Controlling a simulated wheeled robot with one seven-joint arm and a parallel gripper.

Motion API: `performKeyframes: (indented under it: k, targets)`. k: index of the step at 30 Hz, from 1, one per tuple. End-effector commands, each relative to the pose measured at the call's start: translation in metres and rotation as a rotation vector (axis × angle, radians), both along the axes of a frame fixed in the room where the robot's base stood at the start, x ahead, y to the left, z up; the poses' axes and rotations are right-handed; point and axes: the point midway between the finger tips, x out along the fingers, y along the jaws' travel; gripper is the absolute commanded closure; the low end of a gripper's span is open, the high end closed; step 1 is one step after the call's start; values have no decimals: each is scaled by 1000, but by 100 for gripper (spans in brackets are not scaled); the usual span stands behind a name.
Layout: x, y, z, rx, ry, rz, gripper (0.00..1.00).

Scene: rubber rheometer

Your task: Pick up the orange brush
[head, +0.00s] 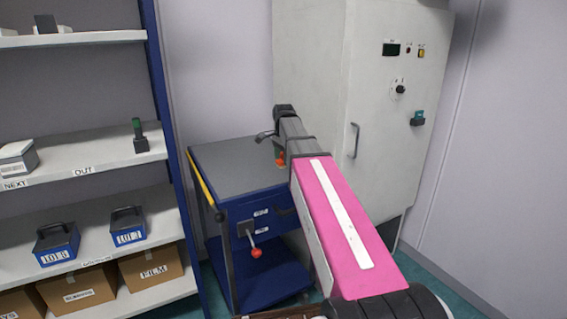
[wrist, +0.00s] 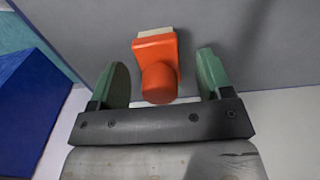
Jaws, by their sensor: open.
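The orange brush (wrist: 156,65) is in the wrist view, with an orange handle whose rounded end faces my gripper and a pale strip at its far end. In the head view a small orange part of it (head: 280,160) shows beside my arm, over the cart top; the rest is hidden by the arm. My gripper (wrist: 160,78) is open, with a green finger on each side of the brush handle. A gap shows between each finger and the handle. Whether the fingers are at the same height as the handle I cannot tell.
The blue cart (head: 236,163) has a grey top, mostly bare on the left, and a red-knobbed lever (head: 256,252). A tall grey cabinet (head: 385,150) stands behind my arm on the right. Shelves (head: 90,155) with boxes stand on the left.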

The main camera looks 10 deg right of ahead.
Motion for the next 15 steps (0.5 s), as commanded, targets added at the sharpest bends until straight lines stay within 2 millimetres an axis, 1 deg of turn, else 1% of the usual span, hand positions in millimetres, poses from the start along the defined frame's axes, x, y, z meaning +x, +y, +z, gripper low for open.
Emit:
performKeyframes:
  k: [1,3,9,11,12,14,15]
  targets:
    - [-1,0,-5,0,0,0,28]
    - [0,0,-9,0,-1,0,28]
    - [0,0,-9,0,-1,0,28]
    - [0,0,-9,0,-1,0,47]
    - [0,0,-9,0,-1,0,60]
    - [0,0,-9,0,-1,0,80]
    - [0,0,-9,0,-1,0,83]
